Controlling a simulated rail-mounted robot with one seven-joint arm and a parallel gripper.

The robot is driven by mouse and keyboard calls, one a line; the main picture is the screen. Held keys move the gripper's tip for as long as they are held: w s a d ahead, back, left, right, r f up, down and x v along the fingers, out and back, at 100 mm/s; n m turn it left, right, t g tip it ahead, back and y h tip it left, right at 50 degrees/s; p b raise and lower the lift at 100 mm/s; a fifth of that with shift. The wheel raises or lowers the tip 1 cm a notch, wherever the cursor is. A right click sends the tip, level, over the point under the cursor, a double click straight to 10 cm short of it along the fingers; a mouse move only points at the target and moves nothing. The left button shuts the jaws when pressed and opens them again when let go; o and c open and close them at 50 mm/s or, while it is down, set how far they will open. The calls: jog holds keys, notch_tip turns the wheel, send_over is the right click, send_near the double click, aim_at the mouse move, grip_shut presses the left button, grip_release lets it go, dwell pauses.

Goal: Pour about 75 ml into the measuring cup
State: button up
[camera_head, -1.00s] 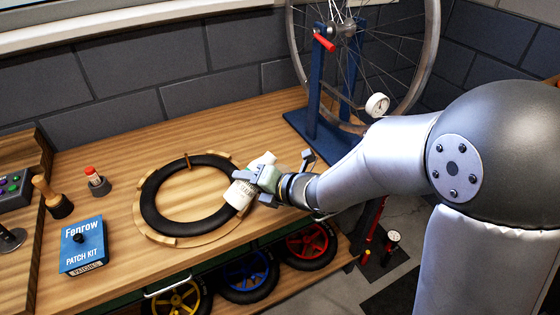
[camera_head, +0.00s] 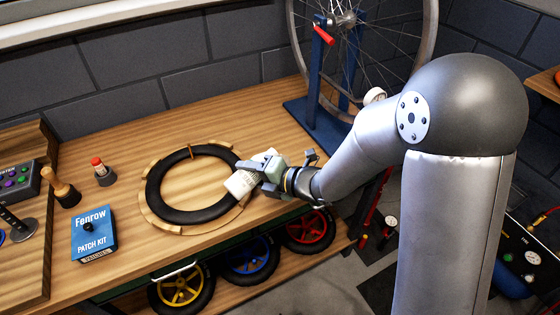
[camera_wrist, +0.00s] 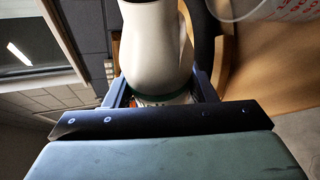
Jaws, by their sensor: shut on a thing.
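My gripper (camera_head: 262,170) is shut on a white bottle (camera_wrist: 155,50), which stands out beyond the jaws in the wrist view, with a green band near its held end. A pale, see-through measuring cup (camera_wrist: 265,10) with red markings shows only partly at the top right of that view, apart from the bottle. In the head view a tilted white piece with faint print (camera_head: 240,183) is at my gripper's lower left, over the right side of the tyre ring. I cannot tell there whether it is bottle or cup. The bottle's mouth and any liquid are not clear.
A black tyre (camera_head: 165,212) lies on a wooden ring on the bench. The blue patch kit (camera_head: 93,240), a red-topped bottle (camera_head: 103,172) and a wooden-handled tool (camera_head: 62,187) stand left. A blue wheel stand (camera_head: 318,120) is behind. The bench between is clear.

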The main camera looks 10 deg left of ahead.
jog(key=shift+w+d+m, duration=0.15)
jog(key=shift+w+m, duration=0.1)
jog(key=shift+m, duration=0.15)
dwell(0.6)
jog(key=shift+r+m+g+y, duration=0.5)
jog(key=shift+r+m+y, duration=0.2)
dwell(1.1)
jog(key=shift+w+d+r+m+p, duration=0.15)
jog(key=shift+d+r+m+p, duration=0.1)
jog(key=shift+r+m+p, duration=0.05)
dwell(1.3)
jog(key=shift+w+r+m+y, duration=0.15)
jog(key=shift+r+m+y, duration=0.05)
jog(key=shift+m+y, duration=0.1)
dwell(0.6)
jog(key=f+n, duration=0.1)
jog(key=f+n+h, duration=0.1)
jog(key=b, duration=0.1)
jog(key=shift+s+a+f+n+t+h, duration=0.3)
jog(key=shift+s+f+n, duration=0.05)
jog(key=shift+f+n, duration=0.05)
jog(key=shift+s+r+n, duration=0.1)
jog(key=shift+r+n, duration=0.25)
jog(key=shift+n, duration=0.05)
jog(key=shift+a+f+t+h, duration=0.1)
jog(key=shift+f+t+h, duration=0.1)
jog(key=shift+t+h, duration=0.15)
jog(key=shift+r+n+b, duration=0.15)
jog(key=shift+n+b, duration=0.35)
jog(key=shift+b, duration=0.55)
